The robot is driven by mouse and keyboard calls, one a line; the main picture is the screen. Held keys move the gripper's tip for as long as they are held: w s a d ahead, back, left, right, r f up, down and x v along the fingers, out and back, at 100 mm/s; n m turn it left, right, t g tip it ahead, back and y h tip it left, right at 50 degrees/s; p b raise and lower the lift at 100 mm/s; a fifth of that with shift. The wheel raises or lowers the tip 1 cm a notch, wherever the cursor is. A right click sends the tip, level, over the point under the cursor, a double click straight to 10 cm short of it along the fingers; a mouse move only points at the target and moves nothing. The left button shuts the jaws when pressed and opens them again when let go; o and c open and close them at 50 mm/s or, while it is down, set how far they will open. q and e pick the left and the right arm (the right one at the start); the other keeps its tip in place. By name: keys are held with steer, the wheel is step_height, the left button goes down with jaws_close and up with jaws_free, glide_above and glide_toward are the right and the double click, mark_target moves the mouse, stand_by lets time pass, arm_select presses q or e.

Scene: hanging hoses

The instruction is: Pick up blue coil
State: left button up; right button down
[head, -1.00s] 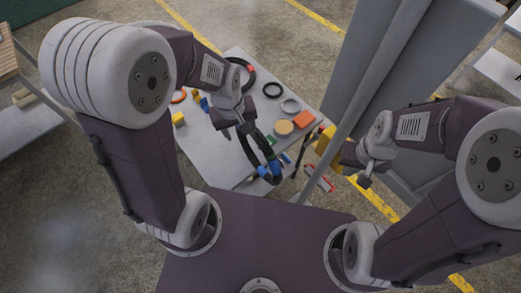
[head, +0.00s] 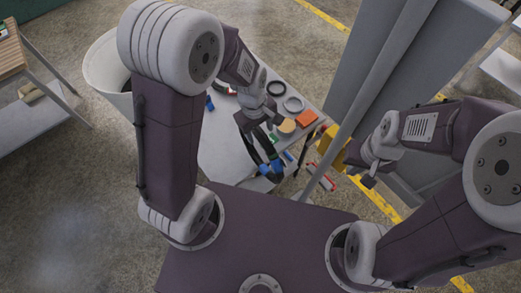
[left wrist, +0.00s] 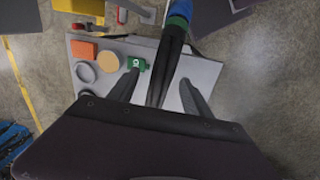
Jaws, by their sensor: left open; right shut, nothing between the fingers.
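The blue coil is a black hose with blue fittings (head: 269,168) near the front edge of the grey table (head: 222,155). In the left wrist view the black hose (left wrist: 168,62) runs up to a blue section (left wrist: 180,12) at the top edge. My left gripper (head: 257,132) is open over the table. Its fingers (left wrist: 158,80) stand on either side of the black hose in the left wrist view; whether they touch it I cannot tell. The far part of the hose is hidden by my gripper. My right gripper (head: 368,182) is shut and empty, right of the table.
On the table are an orange block (head: 306,118), a tan disc (head: 287,126), a grey ring (head: 293,104), a black ring (head: 276,88) and a green piece (left wrist: 137,64). A grey post (head: 350,110) and panel stand right of it. A white bin (head: 103,72) stands left.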

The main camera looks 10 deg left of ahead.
arm_select(q)
steer(key=f, duration=0.4)
steer(key=shift+w+f, duration=0.25)
steer(key=shift+f, duration=0.15)
steer(key=shift+w+f, duration=0.15)
jaws_close()
stand_by(0.9)
